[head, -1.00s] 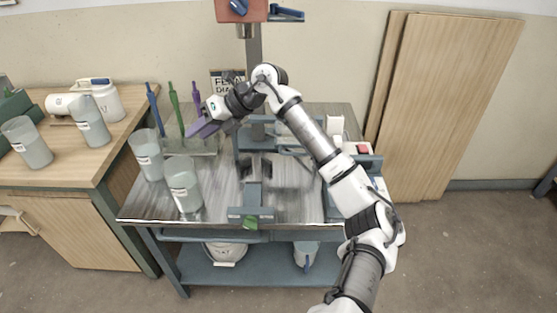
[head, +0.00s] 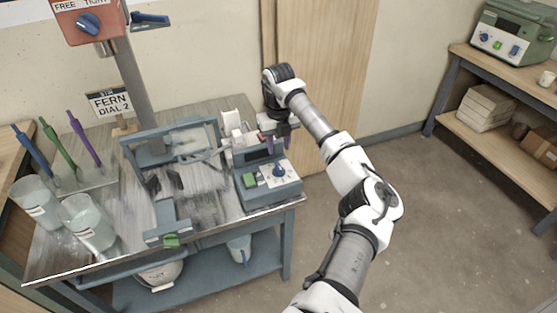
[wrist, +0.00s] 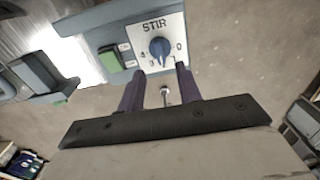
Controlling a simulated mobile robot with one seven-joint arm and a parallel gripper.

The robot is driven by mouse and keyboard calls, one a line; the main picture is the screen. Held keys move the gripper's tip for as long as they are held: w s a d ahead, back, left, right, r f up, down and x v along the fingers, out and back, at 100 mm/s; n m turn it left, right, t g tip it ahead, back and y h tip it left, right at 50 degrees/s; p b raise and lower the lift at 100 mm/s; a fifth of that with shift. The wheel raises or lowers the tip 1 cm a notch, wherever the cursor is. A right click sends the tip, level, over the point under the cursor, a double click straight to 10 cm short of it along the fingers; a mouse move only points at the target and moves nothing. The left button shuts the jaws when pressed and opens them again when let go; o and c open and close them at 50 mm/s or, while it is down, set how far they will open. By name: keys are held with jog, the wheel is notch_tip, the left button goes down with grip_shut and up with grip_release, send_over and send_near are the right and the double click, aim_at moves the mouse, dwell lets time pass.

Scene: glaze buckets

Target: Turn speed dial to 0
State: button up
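The speed dial (wrist: 160,48) is a blue knob on a white plate marked STIR (wrist: 153,25), with numbers around it including 0 at the right and 4 at the left. I cannot read its exact setting. In the head view the dial (head: 279,170) is on the front of a blue-grey control box (head: 268,193). My gripper (wrist: 160,76) has its two purple fingers apart with nothing between them. The dial lies just beyond the fingertips, roughly centred between them. In the head view my gripper (head: 278,138) is above and behind the dial, its fingertips partly unclear.
A green button (wrist: 109,60) sits left of the dial on the same box. A red-headed stirrer column (head: 90,20) with another blue knob (head: 87,24), a clamp frame and two glaze beakers (head: 88,222) stand left. Open floor lies to the right.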

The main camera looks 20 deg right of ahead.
aim_at(278, 165)
notch_tip(278, 165, down, 8)
jog(key=shift+r+p, duration=0.1)
jog(key=shift+p, duration=0.7)
jog(key=shift+c, duration=0.3)
grip_shut()
